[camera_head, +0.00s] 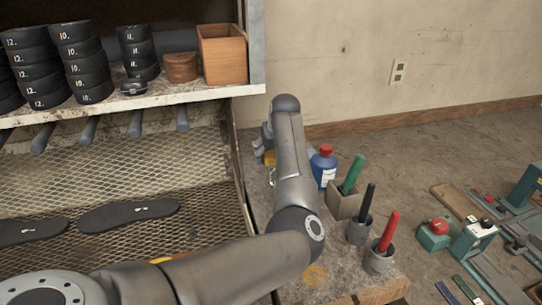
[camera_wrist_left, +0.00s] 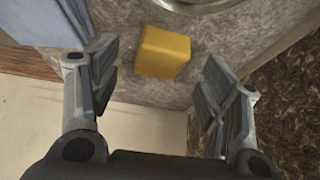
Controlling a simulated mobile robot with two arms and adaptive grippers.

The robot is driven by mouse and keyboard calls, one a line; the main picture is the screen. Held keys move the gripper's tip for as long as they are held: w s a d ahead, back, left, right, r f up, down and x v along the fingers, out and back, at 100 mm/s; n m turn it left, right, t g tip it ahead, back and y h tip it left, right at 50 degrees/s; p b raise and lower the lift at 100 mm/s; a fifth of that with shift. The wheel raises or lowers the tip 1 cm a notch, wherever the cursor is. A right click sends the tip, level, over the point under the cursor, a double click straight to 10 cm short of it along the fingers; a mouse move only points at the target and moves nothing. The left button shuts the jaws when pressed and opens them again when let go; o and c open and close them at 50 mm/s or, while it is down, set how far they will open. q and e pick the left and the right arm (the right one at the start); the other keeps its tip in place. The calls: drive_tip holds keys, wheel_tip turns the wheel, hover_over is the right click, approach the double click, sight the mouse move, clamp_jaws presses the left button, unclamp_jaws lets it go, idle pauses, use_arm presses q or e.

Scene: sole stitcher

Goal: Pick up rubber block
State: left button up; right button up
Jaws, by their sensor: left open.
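The rubber block looks like a yellow block (camera_wrist_left: 163,52) on the worn grey bench top, near the bench edge. In the head view only a small yellow patch of it (camera_head: 270,158) shows beside my left gripper (camera_head: 265,143), and my forearm hides much of the gripper. In the left wrist view my left gripper (camera_wrist_left: 157,82) is open and empty. Its two fingers stand apart on the left and right of the block, with the block a little beyond the fingertips. My right gripper is in neither view.
A blue bottle with a red cap (camera_head: 324,167) stands right of my forearm. Green (camera_head: 352,175), black (camera_head: 366,202) and red (camera_head: 389,232) handles stand in holders on the bench. A rack with black rolls (camera_head: 85,65) and soles (camera_head: 128,214) is at left.

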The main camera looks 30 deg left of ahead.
use_arm(q)
drive_tip(key=shift+x, duration=0.85)
drive_tip(key=shift+r, duration=0.1)
drive_tip(key=c, duration=1.2)
drive_tip(key=shift+o, duration=0.2)
drive_tip(key=shift+r, duration=0.1)
